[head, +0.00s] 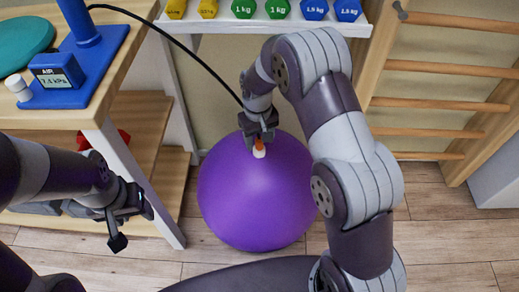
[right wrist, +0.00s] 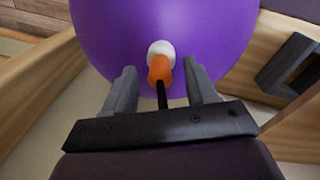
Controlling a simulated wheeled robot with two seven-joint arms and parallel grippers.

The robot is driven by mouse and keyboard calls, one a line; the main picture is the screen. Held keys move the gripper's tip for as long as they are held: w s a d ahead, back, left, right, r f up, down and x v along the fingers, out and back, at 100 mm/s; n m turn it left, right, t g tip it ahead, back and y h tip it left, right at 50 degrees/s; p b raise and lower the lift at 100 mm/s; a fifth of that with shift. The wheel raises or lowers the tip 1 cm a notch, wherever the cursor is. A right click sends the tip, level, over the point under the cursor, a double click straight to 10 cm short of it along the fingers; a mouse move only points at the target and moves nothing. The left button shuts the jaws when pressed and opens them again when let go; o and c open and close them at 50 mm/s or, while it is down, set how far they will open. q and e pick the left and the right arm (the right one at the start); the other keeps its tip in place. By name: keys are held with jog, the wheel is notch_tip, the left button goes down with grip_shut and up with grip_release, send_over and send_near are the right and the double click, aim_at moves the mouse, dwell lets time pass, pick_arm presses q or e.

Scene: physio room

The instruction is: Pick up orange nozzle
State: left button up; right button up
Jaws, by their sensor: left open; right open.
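The orange nozzle (right wrist: 160,70) sits on a white collar (right wrist: 161,47) against the purple ball, with a black hose joined to its near end. In the head view the nozzle (head: 260,144) shows small at the top of the purple ball (head: 255,200). My right gripper (right wrist: 162,80) is open, with one finger on each side of the nozzle and gaps visible between. It also shows in the head view (head: 258,145), above the ball. My left gripper (head: 130,222) is open and empty at the lower left, away from the nozzle.
A wooden table (head: 125,65) at the left carries a blue pump (head: 70,75) with an air display; its black hose (head: 175,40) arches toward the ball. A dumbbell shelf (head: 260,27) stands behind. Wooden wall bars (head: 440,105) are at the right. Floor is clear in front.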

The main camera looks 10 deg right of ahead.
jog(key=shift+f, duration=0.9)
jog(key=shift+r, duration=0.15)
grip_shut()
jog(key=shift+r, duration=0.1)
